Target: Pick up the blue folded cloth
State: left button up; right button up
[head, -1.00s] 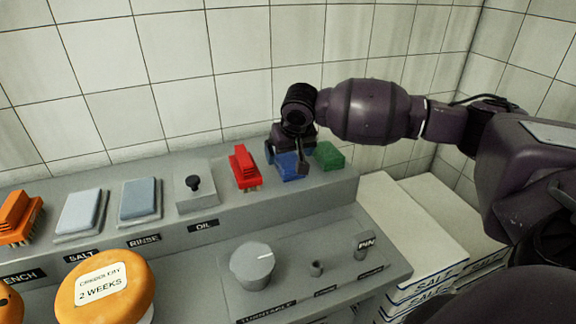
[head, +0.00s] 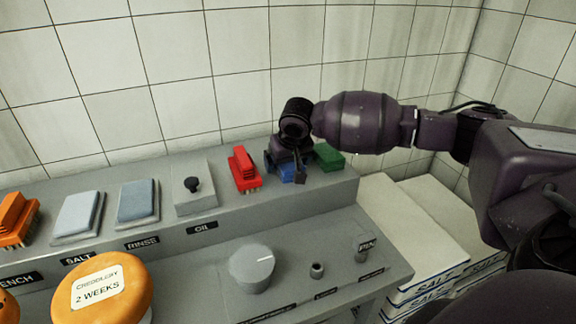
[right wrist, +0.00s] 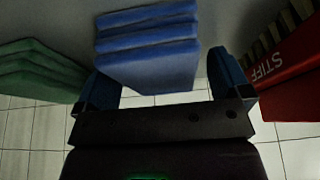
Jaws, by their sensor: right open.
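The blue folded cloth (head: 287,177) lies on the raised grey ledge, between a red brush and a green folded cloth, mostly hidden behind my right gripper in the head view. In the right wrist view the blue cloth (right wrist: 148,48) shows as a stack of folded layers, between the two blue fingers. My right gripper (head: 285,168) is over the cloth from above; its fingers in the right wrist view (right wrist: 165,85) are open, one on each side of the cloth's near end. I cannot tell whether they touch it. My left gripper is not in view.
A red brush marked STIFF (head: 243,168) stands close on the left, and the green folded cloth (head: 329,156) close on the right. The tiled wall (head: 240,90) is behind. A grey knob (head: 253,268) is on the lower panel; salt bags (head: 415,235) lie to the right.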

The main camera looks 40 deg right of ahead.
jog(key=shift+c, duration=0.4)
jog(key=c, duration=0.7)
jog(key=shift+c, duration=1.1)
notch_tip(320, 180, up, 20)
jog(key=p, duration=0.2)
